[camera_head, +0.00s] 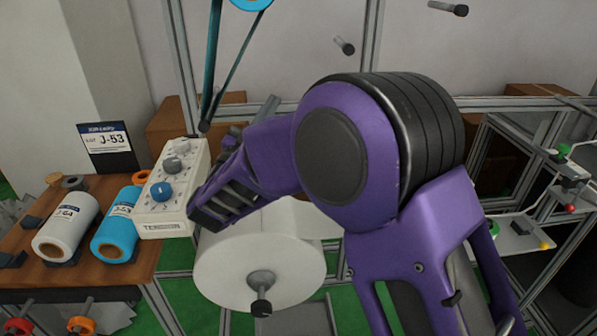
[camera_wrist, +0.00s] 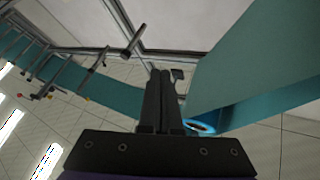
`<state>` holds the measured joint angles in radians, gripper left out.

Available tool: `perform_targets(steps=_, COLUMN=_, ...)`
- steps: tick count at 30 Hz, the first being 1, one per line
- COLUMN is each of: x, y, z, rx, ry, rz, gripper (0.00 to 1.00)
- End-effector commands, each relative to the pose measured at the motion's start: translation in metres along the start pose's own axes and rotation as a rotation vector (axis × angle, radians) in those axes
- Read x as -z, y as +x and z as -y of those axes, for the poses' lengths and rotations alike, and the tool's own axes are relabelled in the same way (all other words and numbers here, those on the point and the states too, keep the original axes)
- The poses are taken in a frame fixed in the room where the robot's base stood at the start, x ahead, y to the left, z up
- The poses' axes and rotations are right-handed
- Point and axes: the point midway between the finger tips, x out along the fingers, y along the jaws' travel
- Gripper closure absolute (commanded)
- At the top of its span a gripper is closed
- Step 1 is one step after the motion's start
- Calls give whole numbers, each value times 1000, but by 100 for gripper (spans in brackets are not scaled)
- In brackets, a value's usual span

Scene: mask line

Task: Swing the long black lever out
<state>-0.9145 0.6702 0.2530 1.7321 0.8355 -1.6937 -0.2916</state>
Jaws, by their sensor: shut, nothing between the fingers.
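I cannot pick out the long black lever for certain in either view. In the wrist view my gripper (camera_wrist: 160,72) has its two dark fingers side by side and closed, with nothing between them. A small black-ended part (camera_wrist: 177,74) shows just right of the fingertips; I cannot tell whether it touches them or belongs to the lever. In the head view my purple arm reaches left, and its wrist is beside the white tension box (camera_head: 172,190), over the white roll (camera_head: 225,270). My arm hides what lies behind it there.
Teal web (camera_head: 214,55) runs up to a blue roller (camera_head: 252,3); the web also fills the right of the wrist view (camera_wrist: 255,60). A brown table (camera_head: 100,272) at left holds a white spool (camera_head: 66,226) and a blue spool (camera_head: 116,226). Metal framing (camera_head: 370,50) stands behind.

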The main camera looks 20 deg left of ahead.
Motion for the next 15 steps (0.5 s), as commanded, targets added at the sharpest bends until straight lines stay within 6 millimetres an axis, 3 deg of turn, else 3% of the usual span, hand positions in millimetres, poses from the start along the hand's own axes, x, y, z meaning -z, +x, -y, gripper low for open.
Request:
perform_targets(steps=3, x=23, y=34, z=-6, rx=163, ry=46, rz=-45, gripper=100)
perform_targets(steps=6, x=38, y=51, z=-9, rx=309, ry=70, rz=-54, gripper=100)
perform_targets(steps=10, x=53, y=61, z=-18, rx=491, ry=78, rz=-31, gripper=100)
perform_targets(steps=15, x=62, y=56, z=-38, rx=709, ry=53, rz=58, gripper=100)
